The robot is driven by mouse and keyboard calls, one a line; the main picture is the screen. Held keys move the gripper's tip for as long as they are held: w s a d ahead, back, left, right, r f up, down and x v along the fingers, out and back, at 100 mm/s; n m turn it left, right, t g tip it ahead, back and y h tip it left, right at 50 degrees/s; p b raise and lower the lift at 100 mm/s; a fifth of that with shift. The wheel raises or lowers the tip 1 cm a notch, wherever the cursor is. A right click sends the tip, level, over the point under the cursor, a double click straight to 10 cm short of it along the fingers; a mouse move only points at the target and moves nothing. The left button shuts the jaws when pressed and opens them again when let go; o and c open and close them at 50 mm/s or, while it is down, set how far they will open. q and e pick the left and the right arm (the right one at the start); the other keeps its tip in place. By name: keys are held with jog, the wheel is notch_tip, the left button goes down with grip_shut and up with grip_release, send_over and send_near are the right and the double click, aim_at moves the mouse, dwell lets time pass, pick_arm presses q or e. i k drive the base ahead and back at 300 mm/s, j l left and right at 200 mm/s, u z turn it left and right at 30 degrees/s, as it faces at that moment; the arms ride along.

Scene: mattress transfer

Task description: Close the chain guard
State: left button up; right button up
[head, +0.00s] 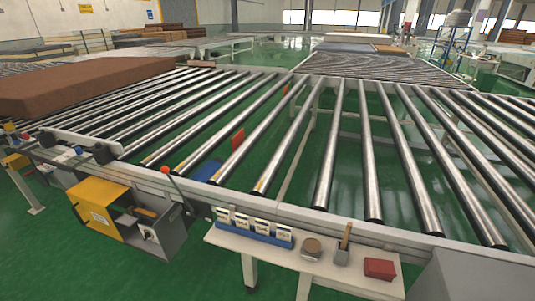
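What looks like the chain guard is a yellow panel (98,207) with a small label, at the lower left of the head view. It stands swung open to the left of a grey box (170,232) under the conveyor's front edge. The box's front is uncovered and some brown and dark parts show inside, too small to tell apart. A lever with a red knob (165,169) rises beside the box. Neither of my grippers shows in the head view.
A roller conveyor (310,207) fills the middle, with a brown mattress (85,85) on its left. Green floor (60,262) is clear at lower left.

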aim_at(90, 197)
jog(key=u, duration=1.5)
